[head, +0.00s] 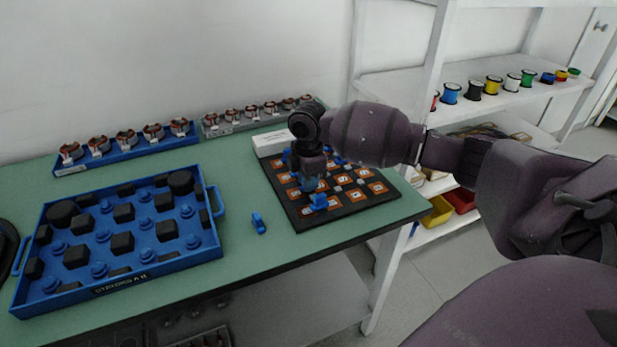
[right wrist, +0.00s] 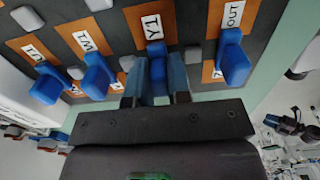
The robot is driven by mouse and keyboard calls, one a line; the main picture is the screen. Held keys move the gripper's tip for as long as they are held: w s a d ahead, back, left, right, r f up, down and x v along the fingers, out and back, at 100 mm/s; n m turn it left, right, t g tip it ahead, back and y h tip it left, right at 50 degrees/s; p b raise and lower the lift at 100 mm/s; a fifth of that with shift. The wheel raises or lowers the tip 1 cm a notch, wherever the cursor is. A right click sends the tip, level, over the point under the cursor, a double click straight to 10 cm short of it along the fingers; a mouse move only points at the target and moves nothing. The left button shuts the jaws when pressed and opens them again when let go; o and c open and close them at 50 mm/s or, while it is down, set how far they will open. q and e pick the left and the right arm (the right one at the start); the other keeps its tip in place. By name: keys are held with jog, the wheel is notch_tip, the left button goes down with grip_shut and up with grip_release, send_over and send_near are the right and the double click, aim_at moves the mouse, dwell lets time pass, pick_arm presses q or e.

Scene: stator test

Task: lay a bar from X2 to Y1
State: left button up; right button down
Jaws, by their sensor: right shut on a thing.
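The dark board (head: 345,216) with orange labelled squares lies at the right end of the green table. My right gripper (head: 311,188) is over its front left part, pointing down. In the right wrist view, my right gripper (right wrist: 157,82) is shut on a blue piece (right wrist: 158,72), beside the square labelled Y1 (right wrist: 153,27). The fingers hide most of the held piece, and I cannot tell whether it touches the board. I cannot make out the X2 label. A loose blue piece (head: 258,223) lies on the table left of the board.
Other blue pieces stand on the board, one by the OUT square (right wrist: 234,62). A blue tray (head: 214,243) with black blocks is on the left. Racks of copper-wound parts (head: 126,147) line the back. A white box (head: 268,144) sits behind the board.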

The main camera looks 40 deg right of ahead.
pick_arm(q)
jog(key=shift+d, duration=0.2)
pick_arm(e)
jog(key=c, duration=1)
grip_release()
notch_tip(320, 180, up, 9)
jog(key=shift+r+p, duration=0.2)
jog(key=shift+p, duration=0.8)
jog(key=shift+r, duration=0.6)
pick_arm(q)
jog(key=shift+s+a+r, duration=0.3)
jog(key=shift+s+r, duration=0.15)
jog(key=shift+r, duration=0.05)
jog(key=shift+w+d+r, duration=0.1)
jog(key=shift+w+d, duration=0.05)
jog(key=shift+w, duration=0.05)
jog(key=shift+w+r, duration=0.15)
jog(key=shift+w, duration=0.15)
